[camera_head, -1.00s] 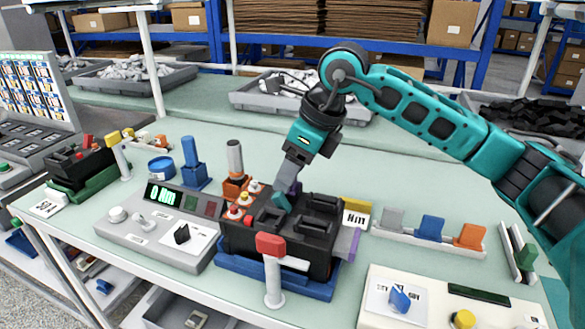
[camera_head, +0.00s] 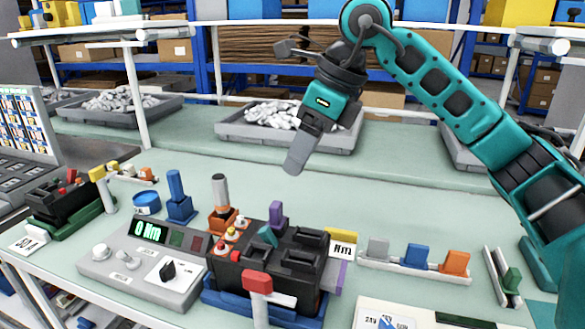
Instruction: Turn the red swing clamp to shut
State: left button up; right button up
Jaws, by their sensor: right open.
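The red swing clamp (camera_head: 257,283) has a red head on a white post. It stands at the front of the black breaker block (camera_head: 280,263), which sits in a blue cradle (camera_head: 222,301). The red head overlaps the block's front face in this view; I cannot tell whether it touches. A teal toggle (camera_head: 268,235) and a purple upright piece (camera_head: 276,213) show on or just behind the block. My right gripper (camera_head: 297,160) hangs above and behind the block, pointing down, clear of the clamp. It is open and empty. My left gripper is out of view.
A grey meter console (camera_head: 140,265) reading 0 Nm stands left of the block. An orange-based tool holder (camera_head: 221,220) is close behind it. A rail with grey, blue and orange blocks (camera_head: 415,260) lies right. The table behind is largely clear.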

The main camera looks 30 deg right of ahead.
aim_at(260, 284)
jog(key=k, duration=1)
